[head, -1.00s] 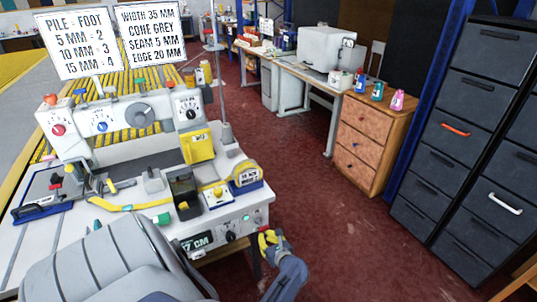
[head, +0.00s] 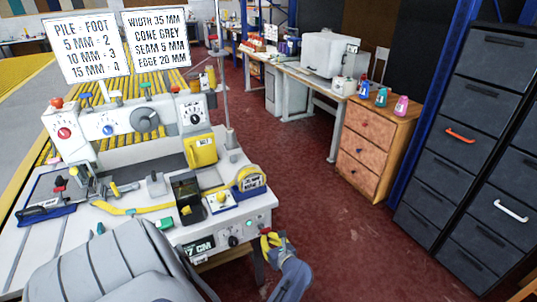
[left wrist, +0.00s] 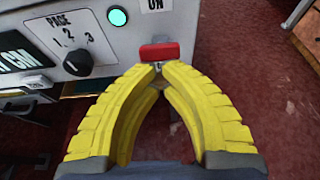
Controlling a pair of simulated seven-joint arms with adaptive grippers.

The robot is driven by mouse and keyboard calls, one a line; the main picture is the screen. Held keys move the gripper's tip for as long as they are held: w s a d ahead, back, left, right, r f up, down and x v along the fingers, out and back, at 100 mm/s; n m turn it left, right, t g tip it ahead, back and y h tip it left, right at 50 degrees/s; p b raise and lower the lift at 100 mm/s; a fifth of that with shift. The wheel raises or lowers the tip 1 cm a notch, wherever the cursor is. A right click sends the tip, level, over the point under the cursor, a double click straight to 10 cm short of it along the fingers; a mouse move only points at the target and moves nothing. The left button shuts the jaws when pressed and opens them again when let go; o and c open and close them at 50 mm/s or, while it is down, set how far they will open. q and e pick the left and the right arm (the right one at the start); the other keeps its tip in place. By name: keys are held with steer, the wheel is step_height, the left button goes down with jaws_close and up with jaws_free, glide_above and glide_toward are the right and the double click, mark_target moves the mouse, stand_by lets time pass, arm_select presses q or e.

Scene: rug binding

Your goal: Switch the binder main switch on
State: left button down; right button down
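The binder (head: 120,150) is a white machine with dials on the left in the head view. The main switch (left wrist: 159,52) is a red-tipped lever on a metal stem, below an ON label (left wrist: 155,4) partly cut off at the top of the left wrist view. My left gripper (left wrist: 160,72) has its yellow fingertips together just below the red tip, touching or nearly touching the stem. In the head view it is at the panel's right end (head: 271,242). My right gripper is not in view.
A wooden drawer unit (head: 368,148) and dark cabinets (head: 463,140) stand to the right. Red floor (head: 345,235) lies open between them and the binder.

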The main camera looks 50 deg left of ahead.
arm_select(q)
step_height(320, 180, up, 10)
stand_by(0.8)
stand_by(0.3)
